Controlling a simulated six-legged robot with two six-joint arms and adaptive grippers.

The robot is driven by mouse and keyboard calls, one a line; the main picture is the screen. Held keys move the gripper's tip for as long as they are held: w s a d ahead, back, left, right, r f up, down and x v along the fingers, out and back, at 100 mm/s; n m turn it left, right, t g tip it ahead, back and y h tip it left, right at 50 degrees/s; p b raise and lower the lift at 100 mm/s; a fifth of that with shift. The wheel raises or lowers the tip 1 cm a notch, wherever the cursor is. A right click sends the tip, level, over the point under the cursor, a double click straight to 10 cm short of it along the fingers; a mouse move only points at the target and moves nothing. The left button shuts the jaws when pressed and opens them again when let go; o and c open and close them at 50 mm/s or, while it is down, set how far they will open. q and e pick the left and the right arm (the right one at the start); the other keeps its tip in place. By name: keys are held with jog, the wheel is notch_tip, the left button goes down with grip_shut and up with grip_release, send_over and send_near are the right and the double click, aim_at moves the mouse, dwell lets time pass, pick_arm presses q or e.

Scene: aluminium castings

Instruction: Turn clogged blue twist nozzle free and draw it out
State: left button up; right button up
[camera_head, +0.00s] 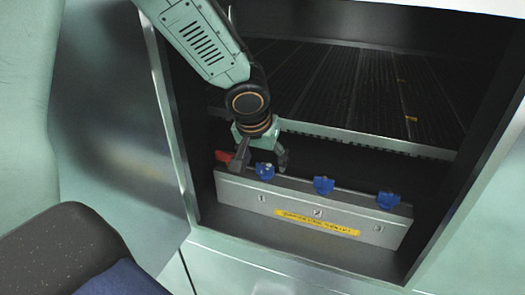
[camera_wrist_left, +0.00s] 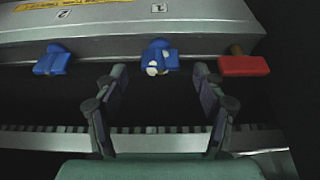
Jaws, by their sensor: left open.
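The clogged blue twist nozzle (camera_head: 264,171) sits on the grey manifold bar (camera_head: 318,209) above the number 1. In the left wrist view the same nozzle (camera_wrist_left: 156,56) shows white crusted patches on its blue body. My left gripper (camera_head: 260,163) is open, with one finger on each side of this nozzle in the head view. In the left wrist view its fingertips (camera_wrist_left: 160,72) stand apart with the nozzle just beyond the gap between them. I see no contact. My right gripper is in neither view.
Clean blue nozzles sit above number 2 (camera_head: 323,185) and number 3 (camera_head: 388,200). A red handled fitting (camera_head: 224,156) is close to the gripper's left finger, beside nozzle 1. A metal frame (camera_head: 176,120) surrounds the opening. A slatted conveyor (camera_head: 350,85) lies behind the bar.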

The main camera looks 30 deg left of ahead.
aim_at(265, 165)
pick_arm(q)
jog(key=shift+x, duration=1)
jog(key=shift+w+a+f, duration=0.15)
jog(key=shift+a+f, duration=0.1)
jog(key=shift+f, duration=0.25)
jog(key=shift+d+r, duration=0.1)
jog(key=shift+d, duration=0.2)
jog(key=shift+c, duration=0.6)
jog(key=shift+a, duration=0.2)
jog(key=c, duration=0.6)
jog(key=shift+d, duration=0.2)
jog(key=c, duration=0.5)
jog(key=shift+a+n+b, duration=0.2)
jog(key=shift+n+b, duration=0.2)
jog(key=shift+b, duration=0.3)
jog(key=shift+w+d+n+y+b, duration=0.1)
jog(key=shift+d+n+y+b, duration=0.05)
jog(key=shift+n+y+b, duration=0.35)
jog(key=shift+n+b, duration=0.8)
jog(key=shift+n, duration=0.1)
jog(key=shift+n+g+y+b, duration=0.3)
jog(key=shift+n+y+b, duration=0.15)
jog(key=shift+n, duration=0.25)
jog(key=shift+n+g+b, duration=0.3)
jog(key=shift+n+b, duration=0.05)
jog(key=shift+n, duration=0.35)
jog(key=shift+y, duration=0.25)
